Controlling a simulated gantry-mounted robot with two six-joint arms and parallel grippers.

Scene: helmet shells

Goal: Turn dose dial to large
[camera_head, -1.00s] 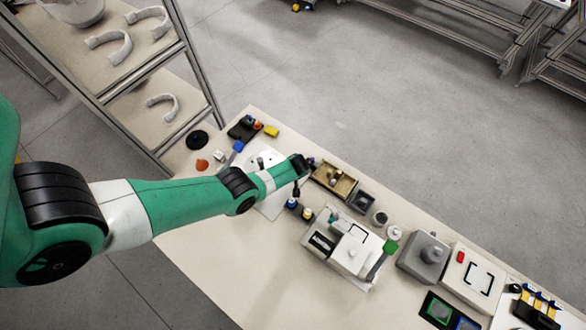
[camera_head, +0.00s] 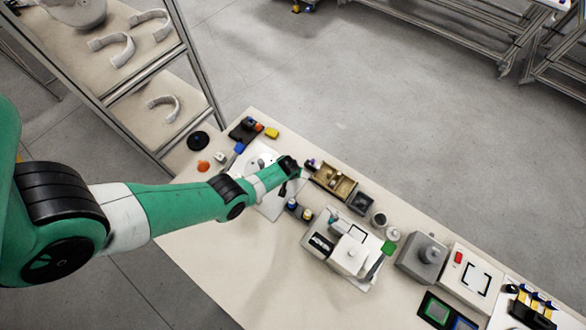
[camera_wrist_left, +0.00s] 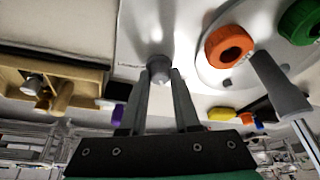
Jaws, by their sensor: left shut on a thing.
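A small grey knob (camera_wrist_left: 158,66), which appears to be the dose dial, stands on a pale panel (camera_wrist_left: 185,25) in the left wrist view. Small lettering on the panel beside it is too small to read. My left gripper (camera_wrist_left: 159,76) is shut on the knob, with one finger on each side. In the head view my left arm reaches over the white panel (camera_head: 268,208), and its wrist hides the knob there. My right gripper is not in view.
An orange ring (camera_wrist_left: 229,46), a green ring (camera_wrist_left: 302,20) and a grey handle (camera_wrist_left: 278,84) are right of the knob. A wooden tray (camera_head: 345,190) with small parts lies right of my wrist. A white device (camera_head: 350,255) stands nearer. The table's front left is clear.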

